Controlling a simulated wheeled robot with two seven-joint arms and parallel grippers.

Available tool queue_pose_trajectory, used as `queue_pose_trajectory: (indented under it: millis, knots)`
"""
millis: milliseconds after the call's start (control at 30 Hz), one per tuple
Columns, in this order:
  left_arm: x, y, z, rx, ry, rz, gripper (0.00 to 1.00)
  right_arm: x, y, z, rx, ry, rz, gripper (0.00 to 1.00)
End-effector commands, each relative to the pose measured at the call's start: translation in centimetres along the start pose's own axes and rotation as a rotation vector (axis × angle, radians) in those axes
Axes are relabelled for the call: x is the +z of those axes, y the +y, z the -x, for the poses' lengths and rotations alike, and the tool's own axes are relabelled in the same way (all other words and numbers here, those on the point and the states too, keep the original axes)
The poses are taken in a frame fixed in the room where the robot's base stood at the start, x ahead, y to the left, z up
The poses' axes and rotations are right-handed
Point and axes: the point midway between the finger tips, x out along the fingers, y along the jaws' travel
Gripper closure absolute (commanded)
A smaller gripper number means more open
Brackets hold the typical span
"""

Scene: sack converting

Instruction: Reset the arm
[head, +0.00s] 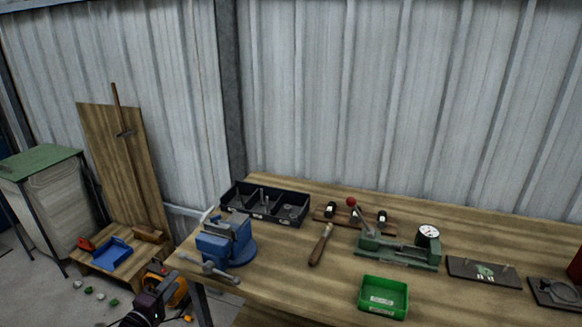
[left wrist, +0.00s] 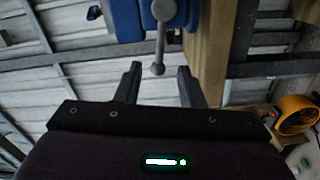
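My left gripper (head: 152,299) shows at the bottom left of the head view, in front of the workbench's left end and below the blue vise (head: 228,241). In the left wrist view the two dark fingers of the left gripper (left wrist: 159,72) stand apart with nothing held between them. The vise's grey handle (left wrist: 160,38) hangs beyond the fingertips, in line with the gap; I cannot tell how far off it is. My right gripper is in neither view.
The wooden workbench (head: 310,284) carries a black divided tray (head: 265,205), a green bin (head: 383,297), a green press-like tool with a dial (head: 398,248) and a wooden-handled tool (head: 320,245). An orange reel-like object (left wrist: 295,114) is on the floor. A low wooden platform holds a blue tray (head: 112,254).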

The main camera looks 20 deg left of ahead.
Motion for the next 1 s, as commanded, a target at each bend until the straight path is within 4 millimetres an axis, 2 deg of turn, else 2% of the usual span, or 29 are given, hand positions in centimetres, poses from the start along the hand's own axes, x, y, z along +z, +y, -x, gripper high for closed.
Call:
queue_pose_trajectory:
  millis: [67,167,267,333,467,500,567,700,767,900,1000]
  knots:
    - [0.4,-0.7,0.1,-0.015,-0.003,-0.008,0.65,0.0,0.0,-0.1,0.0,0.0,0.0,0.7]
    - [2.2,-3.7,0.4,-0.08,-0.017,-0.049,0.65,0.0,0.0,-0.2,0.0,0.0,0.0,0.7]
    - [5.5,-8.8,1.4,-0.196,-0.053,-0.132,0.65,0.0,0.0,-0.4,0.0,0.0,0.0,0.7]
    - [8.4,-13.1,2.8,-0.294,-0.095,-0.214,0.65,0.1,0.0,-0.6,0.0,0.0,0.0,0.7]
    - [14.1,-20.5,6.6,-0.47,-0.209,-0.375,0.65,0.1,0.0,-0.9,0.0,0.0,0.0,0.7]
    - [15.8,-22.6,8.2,-0.521,-0.252,-0.426,0.65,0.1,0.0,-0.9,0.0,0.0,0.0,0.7]
    - [18.4,-25.6,10.6,-0.592,-0.325,-0.502,0.65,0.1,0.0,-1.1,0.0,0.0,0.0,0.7]
    - [24.1,-31.7,17.6,-0.74,-0.525,-0.687,0.65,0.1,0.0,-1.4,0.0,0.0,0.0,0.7]
    - [26.4,-33.9,21.0,-0.794,-0.624,-0.767,0.65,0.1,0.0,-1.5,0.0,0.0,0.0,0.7]
    - [30.9,-37.8,29.4,-0.889,-0.879,-0.951,0.65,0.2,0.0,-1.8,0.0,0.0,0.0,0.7]
    - [33.0,-39.5,34.9,-0.925,-1.05,-1.063,0.65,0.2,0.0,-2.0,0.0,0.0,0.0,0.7]
